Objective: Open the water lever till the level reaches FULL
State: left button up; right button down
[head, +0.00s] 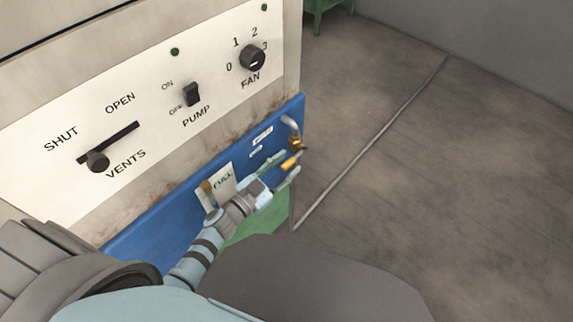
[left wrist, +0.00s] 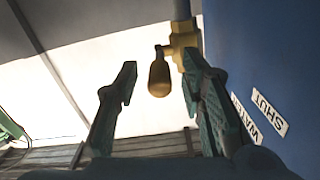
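The water lever (head: 290,163) is a yellow-orange handle on a brass valve (head: 297,145) at the right end of the blue panel (head: 150,235). In the left wrist view the lever (left wrist: 159,76) hangs between the fingers of my left gripper (left wrist: 155,90), apart from both. The left gripper (head: 285,169) is open at the lever in the head view. A FULL label (head: 222,182) stands beside a brownish level gauge (head: 207,190), partly hidden by my left arm. WATER (left wrist: 246,117) and SHUT (left wrist: 269,112) labels sit beside the valve. My right gripper is not in view.
Above the blue panel is a white control board with a VENTS slider (head: 97,161), a PUMP switch (head: 192,94) and a FAN knob (head: 252,57). A grey pipe (head: 291,122) bends down to the valve. The floor at the right is clear.

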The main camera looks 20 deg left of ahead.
pick_arm(q)
jog(key=shift+w+d, duration=0.15)
jog(key=shift+w, duration=0.2)
grip_shut()
